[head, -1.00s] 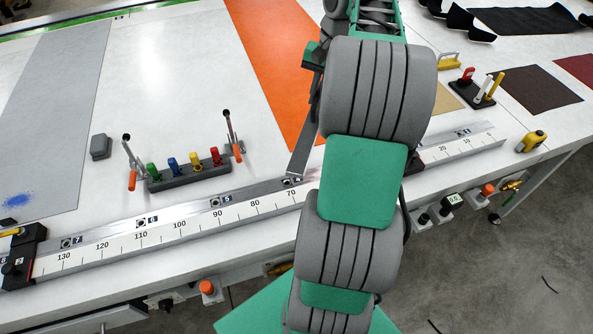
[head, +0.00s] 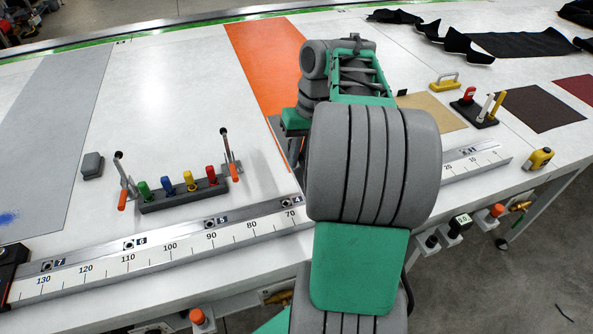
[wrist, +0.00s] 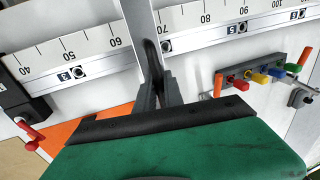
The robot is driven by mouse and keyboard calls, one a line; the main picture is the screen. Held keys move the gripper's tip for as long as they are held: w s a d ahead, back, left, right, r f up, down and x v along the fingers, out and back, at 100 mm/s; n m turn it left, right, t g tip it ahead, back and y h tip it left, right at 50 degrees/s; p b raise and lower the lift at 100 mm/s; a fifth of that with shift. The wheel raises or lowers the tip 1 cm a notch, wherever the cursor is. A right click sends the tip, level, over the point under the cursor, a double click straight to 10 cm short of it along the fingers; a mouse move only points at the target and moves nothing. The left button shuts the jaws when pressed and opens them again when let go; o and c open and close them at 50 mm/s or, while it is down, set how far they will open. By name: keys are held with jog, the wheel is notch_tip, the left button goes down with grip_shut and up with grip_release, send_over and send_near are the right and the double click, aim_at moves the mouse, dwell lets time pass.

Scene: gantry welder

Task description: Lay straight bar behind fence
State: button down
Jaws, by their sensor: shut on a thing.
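My gripper (wrist: 159,90) is shut on the straight bar (wrist: 144,30), a flat grey metal strip. In the wrist view the bar runs up from the fingers and crosses in front of the fence (wrist: 105,40). The bar (head: 282,143) shows partly in the head view, slanting over the orange strip beside my arm. I cannot tell whether it touches the table. The fence (head: 150,256) is a long metal rail with a number scale along the table's front edge. My arm hides its middle part and the fingers in the head view.
A rack of coloured-handled pins (head: 180,193) stands between two orange-handled clamps behind the fence. A small grey block (head: 92,165) lies to its left. A black stop (wrist: 14,95) sits at the fence.

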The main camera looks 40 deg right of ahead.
jog(key=w+f, duration=0.1)
jog(key=f, duration=0.1)
jog(key=w+d+f, duration=0.1)
jog(key=f, duration=0.2)
jog(key=shift+w+d+f, duration=0.2)
jog(key=shift+w+f, duration=0.15)
jog(key=shift+w, duration=0.05)
jog(key=shift+f, duration=0.3)
jog(key=shift+f, duration=0.1)
jog(key=shift+f+b, duration=0.35)
jog(key=shift+f, duration=0.15)
jog(key=c, duration=1.5)
grip_release()
jog(key=shift+s, duration=0.1)
jog(key=shift+o, duration=0.2)
